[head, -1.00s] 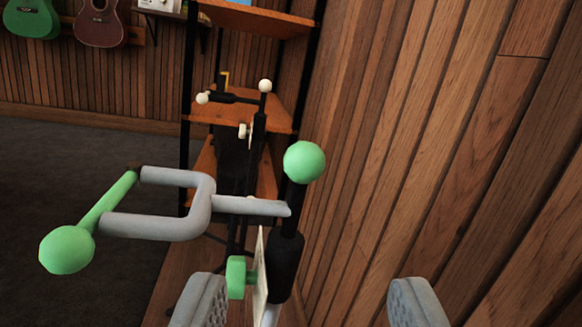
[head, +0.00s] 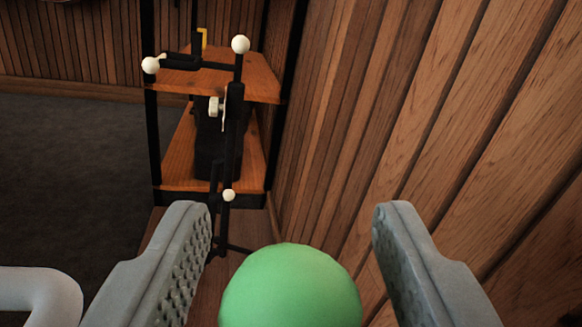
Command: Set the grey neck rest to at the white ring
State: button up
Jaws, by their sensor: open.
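The green ball (head: 290,290) on top of the neck rest's post shows large at the bottom middle, between my two fingers in the picture. Part of the grey neck rest (head: 40,292), a bent grey tube, shows at the lower left edge; the rest of it is out of frame. My gripper (head: 292,222) is open and empty, with one grey ribbed finger on each side of the ball. I cannot tell whether either finger touches it. The post below the ball is hidden, and I see no white ring.
Another black stand with white balls (head: 240,45) stands farther ahead, in front of a wooden shelf (head: 262,82) with a black frame. The wood-panelled wall (head: 440,130) runs close along the right. Dark floor (head: 70,165) lies clear on the left.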

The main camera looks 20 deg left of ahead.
jog(key=shift+w+a, duration=0.3)
jog(key=shift+w, duration=0.25)
grip_shut()
notch_tip(320, 180, up, 18)
dwell(0.5)
grip_release()
jog(key=v, duration=1.7)
jog(key=shift+s, duration=0.2)
jog(key=shift+d+r, duration=0.1)
jog(key=shift+r, duration=0.05)
